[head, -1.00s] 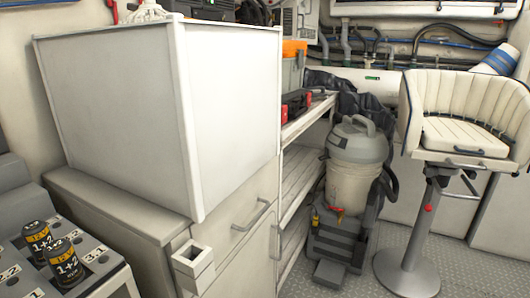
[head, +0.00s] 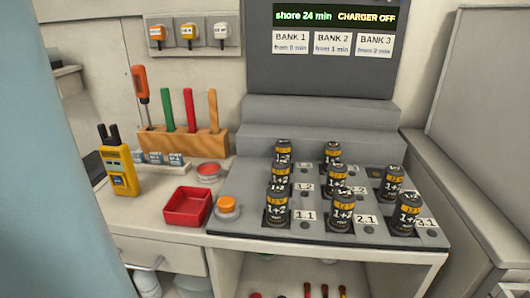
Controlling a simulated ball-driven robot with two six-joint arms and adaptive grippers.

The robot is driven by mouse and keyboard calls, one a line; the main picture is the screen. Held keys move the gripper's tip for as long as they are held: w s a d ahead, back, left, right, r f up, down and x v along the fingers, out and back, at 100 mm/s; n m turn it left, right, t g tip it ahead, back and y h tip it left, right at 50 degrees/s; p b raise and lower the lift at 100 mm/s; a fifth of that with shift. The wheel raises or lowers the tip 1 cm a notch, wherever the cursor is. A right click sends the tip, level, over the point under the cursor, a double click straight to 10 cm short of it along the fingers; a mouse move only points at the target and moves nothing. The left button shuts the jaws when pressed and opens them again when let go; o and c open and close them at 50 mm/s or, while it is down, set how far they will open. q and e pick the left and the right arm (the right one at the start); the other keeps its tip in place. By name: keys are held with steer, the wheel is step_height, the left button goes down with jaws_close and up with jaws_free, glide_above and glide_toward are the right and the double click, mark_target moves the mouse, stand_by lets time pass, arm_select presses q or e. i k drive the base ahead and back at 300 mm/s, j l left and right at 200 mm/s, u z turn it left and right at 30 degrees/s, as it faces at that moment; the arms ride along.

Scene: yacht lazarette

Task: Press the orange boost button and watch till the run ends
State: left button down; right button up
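An orange round button (head: 227,205) on a pale base sits on the bench top, between the red tray and the rack of cells. The dark display panel (head: 334,18) at the back reads "shore 24 min" and "CHARGER OFF". Below it are labels for BANK 1 (head: 291,42) "from 0 min", BANK 2 (head: 332,43) "from 1 min" and BANK 3 (head: 374,44) "from 2 min". Several black and gold cells (head: 341,213) stand upright in the grey slotted rack (head: 315,228). Neither of my grippers is in view.
A red square tray (head: 187,207), a round red-topped tin (head: 208,171) and a yellow meter (head: 121,171) stand left of the button. A wooden tool block (head: 186,142) is behind. A pale blue surface (head: 45,170) fills the left edge. A grey cabinet (head: 485,100) borders the right.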

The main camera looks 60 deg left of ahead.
mark_target(226, 204)
steer(key=u, duration=0.45)
steer(key=k+j+u, duration=0.1)
steer(key=u, duration=0.35)
steer(key=j+u, duration=0.1)
steer(key=u, duration=0.75)
steer(key=k+j, duration=0.05)
steer(key=j, duration=0.05)
